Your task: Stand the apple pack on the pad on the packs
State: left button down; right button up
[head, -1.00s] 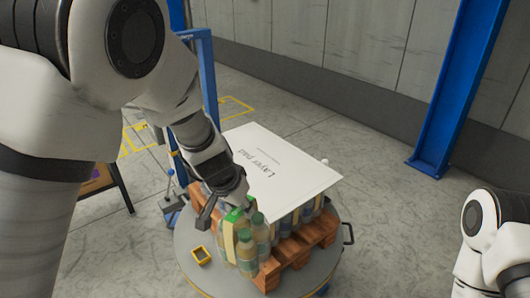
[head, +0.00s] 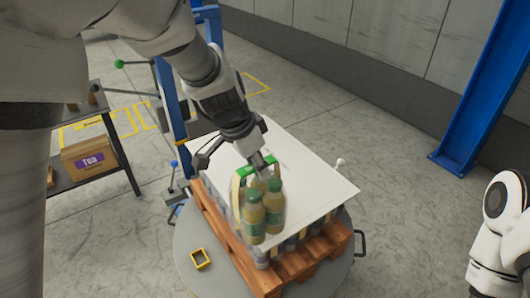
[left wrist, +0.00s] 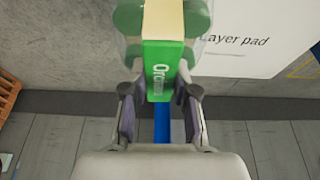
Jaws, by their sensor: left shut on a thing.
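My left gripper (head: 262,168) is shut on the green carrier handle of the apple pack (head: 254,216), a group of yellowish bottles with green caps. The pack looks upright and overlaps the near part of the white layer pad (head: 322,182). I cannot tell whether its base touches the pad. The pad lies flat on the packs (head: 262,257), which are mostly hidden under it. In the left wrist view, the fingers (left wrist: 160,100) flank the green handle (left wrist: 163,68), and the pad (left wrist: 245,40) shows at upper right. My right gripper is not in view.
The packs stand on a wooden pallet (head: 238,250) on a round grey turntable (head: 190,236). A small yellow square frame (head: 200,259) lies on it at left. A shelf with a Tea box (head: 90,155) stands left, and a blue post (head: 482,85) right. The far side of the pad is clear.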

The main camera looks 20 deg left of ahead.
pick_arm(q)
jog(key=w+f+p, duration=0.4)
jog(key=w, duration=0.4)
jog(key=shift+w+a+f, duration=0.2)
jog(key=shift+w+a, duration=0.1)
jog(key=c, duration=0.9)
grip_release()
jog(key=shift+s+p, duration=0.1)
jog(key=shift+p, duration=0.2)
jog(key=b+v, duration=0.2)
jog(key=v, duration=1)
